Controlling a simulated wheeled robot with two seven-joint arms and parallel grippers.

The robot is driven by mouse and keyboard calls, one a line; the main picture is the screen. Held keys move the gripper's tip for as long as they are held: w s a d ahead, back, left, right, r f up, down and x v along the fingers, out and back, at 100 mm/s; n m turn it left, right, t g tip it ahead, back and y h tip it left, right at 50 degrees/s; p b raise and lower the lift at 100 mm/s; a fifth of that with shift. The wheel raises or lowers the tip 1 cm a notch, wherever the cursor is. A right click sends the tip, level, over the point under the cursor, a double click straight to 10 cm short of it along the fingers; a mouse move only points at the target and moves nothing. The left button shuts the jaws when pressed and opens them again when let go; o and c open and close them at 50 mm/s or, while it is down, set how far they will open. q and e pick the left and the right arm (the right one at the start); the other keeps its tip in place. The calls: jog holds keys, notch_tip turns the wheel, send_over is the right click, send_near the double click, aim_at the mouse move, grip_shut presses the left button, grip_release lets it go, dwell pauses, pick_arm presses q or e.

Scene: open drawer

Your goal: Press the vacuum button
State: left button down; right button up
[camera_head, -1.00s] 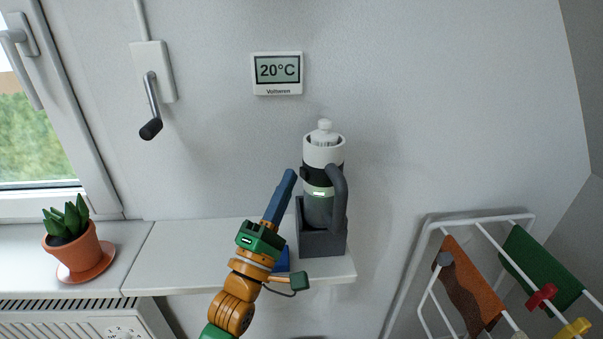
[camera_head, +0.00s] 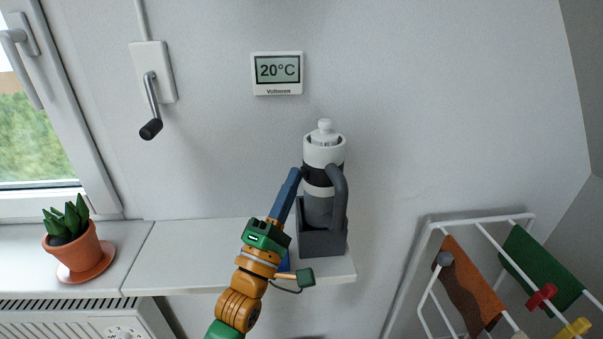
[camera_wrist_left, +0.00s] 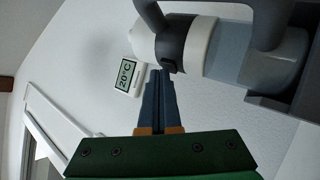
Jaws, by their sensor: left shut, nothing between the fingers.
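The handheld vacuum (camera_head: 322,205) is white and grey with a dark grey handle. It stands upright in a dark grey holder (camera_head: 322,242) on the shelf. It also shows in the left wrist view (camera_wrist_left: 215,48), with a small dark button (camera_wrist_left: 169,65) on its dark band. My left gripper (camera_head: 297,172) is shut and empty, its blue fingers pointing up at the vacuum's left side. In the left wrist view the fingertips (camera_wrist_left: 157,72) are right beside the button. I cannot tell whether they touch it. My right gripper is out of view.
The white shelf (camera_head: 185,255) carries a potted plant (camera_head: 72,245) at the left. A thermostat (camera_head: 278,73) and a crank (camera_head: 152,105) are on the wall. A drying rack (camera_head: 480,219) with cloths stands at the right. The wall above the vacuum is clear.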

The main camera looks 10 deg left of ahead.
pick_arm(q)
jog(key=s+a+p, duration=0.2)
jog(key=s+a, duration=0.2)
jog(key=a, duration=0.1)
jog(key=shift+s+a, duration=0.15)
jog(key=shift+s, duration=0.2)
dwell(0.4)
